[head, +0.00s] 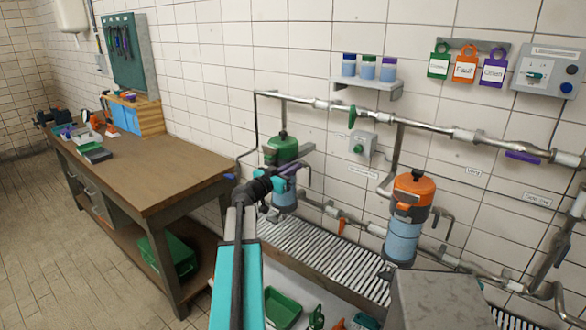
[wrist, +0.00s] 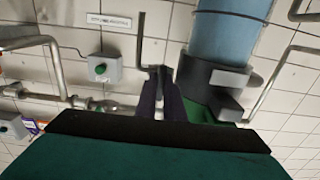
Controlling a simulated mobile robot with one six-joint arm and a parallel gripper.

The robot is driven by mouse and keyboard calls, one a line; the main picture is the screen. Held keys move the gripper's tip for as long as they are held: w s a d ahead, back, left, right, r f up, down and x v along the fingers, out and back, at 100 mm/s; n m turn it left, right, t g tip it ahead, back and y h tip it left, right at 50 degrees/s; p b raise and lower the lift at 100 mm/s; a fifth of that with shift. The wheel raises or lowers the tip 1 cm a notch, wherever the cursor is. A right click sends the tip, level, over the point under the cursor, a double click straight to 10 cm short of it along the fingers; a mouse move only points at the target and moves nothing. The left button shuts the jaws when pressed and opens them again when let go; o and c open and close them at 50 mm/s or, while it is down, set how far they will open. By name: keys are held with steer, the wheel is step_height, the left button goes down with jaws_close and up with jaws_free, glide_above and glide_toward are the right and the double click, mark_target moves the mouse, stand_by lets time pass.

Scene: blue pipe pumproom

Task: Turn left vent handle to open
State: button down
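The left green-capped canister (head: 282,148) with a blue lower body stands against the tiled wall. A small purple piece (head: 289,169), apparently the left vent handle, shows at its front right beside a bent grey pipe. My gripper (head: 277,183) is right at this piece, and their overlap hides the contact. In the wrist view, which looks upside down, the blue canister body (wrist: 228,38) is at upper right. Two dark purple forms (wrist: 165,98) stand in the middle by the bent pipe. I cannot tell fingers from handle there, or whether the gripper is closed.
An orange-capped canister (head: 411,205) stands to the right. A green-button box (head: 361,148) is on the wall, below a pipe with a green handle (head: 352,117). A wooden workbench (head: 160,165) stands left. A slatted grate (head: 325,255) and a green tray (head: 284,306) lie below.

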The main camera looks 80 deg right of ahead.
steer(key=shift+f+n+b, duration=0.2)
steer(key=shift+n+b, duration=0.2)
steer(key=shift+b, duration=0.65)
steer(key=n+b, duration=0.2)
steer(key=b, duration=0.1)
steer(key=shift+f, duration=0.1)
steer(key=n+b, duration=0.4)
steer(key=n, duration=0.2)
steer(key=shift+w+b, duration=0.15)
steer(key=shift+b, duration=0.25)
steer(key=n+b, duration=0.1)
steer(key=n, duration=0.3)
steer(key=shift+n, duration=0.4)
steer(key=n, duration=0.4)
steer(key=shift+d+n, duration=0.1)
steer(key=shift+n, duration=0.2)
